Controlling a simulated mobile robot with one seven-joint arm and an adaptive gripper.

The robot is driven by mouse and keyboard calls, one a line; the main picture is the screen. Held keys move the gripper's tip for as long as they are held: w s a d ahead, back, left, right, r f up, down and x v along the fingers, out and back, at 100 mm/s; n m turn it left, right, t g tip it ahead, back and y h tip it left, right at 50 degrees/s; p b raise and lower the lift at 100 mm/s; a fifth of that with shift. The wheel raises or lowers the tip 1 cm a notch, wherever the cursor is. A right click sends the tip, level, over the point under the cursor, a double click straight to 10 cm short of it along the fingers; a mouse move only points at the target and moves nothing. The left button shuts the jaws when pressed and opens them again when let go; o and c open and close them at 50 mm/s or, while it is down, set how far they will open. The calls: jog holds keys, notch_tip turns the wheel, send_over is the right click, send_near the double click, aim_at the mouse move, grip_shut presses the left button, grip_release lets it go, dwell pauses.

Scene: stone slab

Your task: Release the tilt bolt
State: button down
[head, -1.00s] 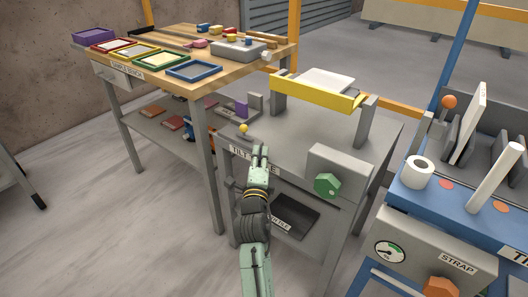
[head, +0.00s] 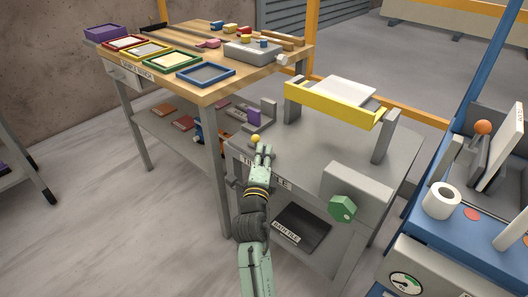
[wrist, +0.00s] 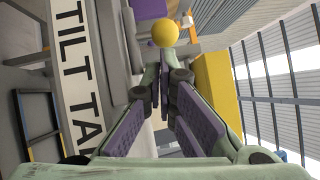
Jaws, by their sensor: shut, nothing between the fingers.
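The tilt table (head: 320,145) is a grey bench with a yellow bar (head: 333,105) across its top. Its sign shows in the wrist view (wrist: 75,75). A small yellow ball knob (head: 255,139) stands at the table's left front corner, beside a grey bracket with a purple block (head: 254,116). My gripper (head: 263,149) is shut and empty, its fingertips right at the knob. In the wrist view the knob (wrist: 165,33) is just beyond the fingertips (wrist: 165,70); I cannot tell whether they touch.
A green knob (head: 342,208) on a grey box sits at the table's front right. A wooden bench (head: 190,92) with coloured frames stands at the left. A blue bench (head: 455,230) with a white roll stands at the right.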

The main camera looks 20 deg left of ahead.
aim_at(252, 152)
jog(key=a+b, duration=0.1)
jog(key=w+a+b, duration=0.1)
jog(key=b, duration=0.1)
jog(key=a+b, duration=0.1)
jog(key=shift+w+a+f, duration=0.15)
jog(key=shift+f, duration=0.2)
jog(key=shift+w+a+r+b, duration=0.2)
jog(key=shift+a+r+b, duration=0.1)
jog(key=shift+a+b, duration=0.25)
jog(key=shift+r, duration=0.1)
notch_tip(252, 152, up, 10)
